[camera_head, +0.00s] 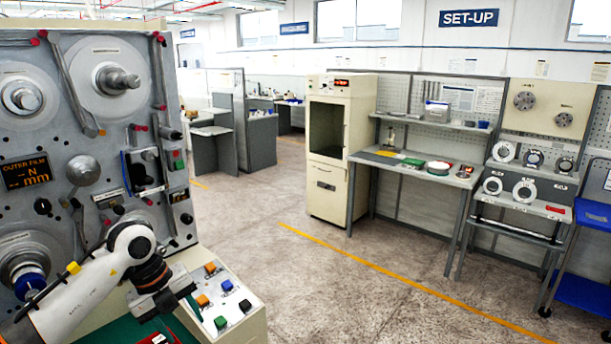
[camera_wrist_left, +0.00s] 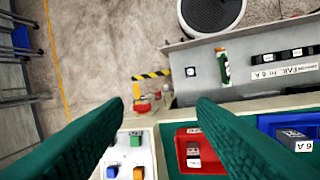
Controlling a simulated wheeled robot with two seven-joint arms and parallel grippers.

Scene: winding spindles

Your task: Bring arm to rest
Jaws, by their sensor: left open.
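My left arm (camera_head: 75,302) reaches in from the lower left of the head view, in front of the winding machine. My left gripper (camera_head: 168,298) is over the green work surface beside the button panel. In the left wrist view the two green fingers of my left gripper (camera_wrist_left: 160,102) are wide apart with nothing held between them. Below them show a red bin (camera_wrist_left: 181,160) with dark labelled parts and part of a blue bin (camera_wrist_left: 270,124). My right arm and gripper do not show.
The winding machine (camera_head: 115,45) with its spindles fills the left side, close to my arm. A sloped panel (camera_head: 238,309) with coloured buttons is right of the gripper. A cream cabinet (camera_head: 328,190) and benches stand at the back. The floor (camera_head: 300,290) between is clear.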

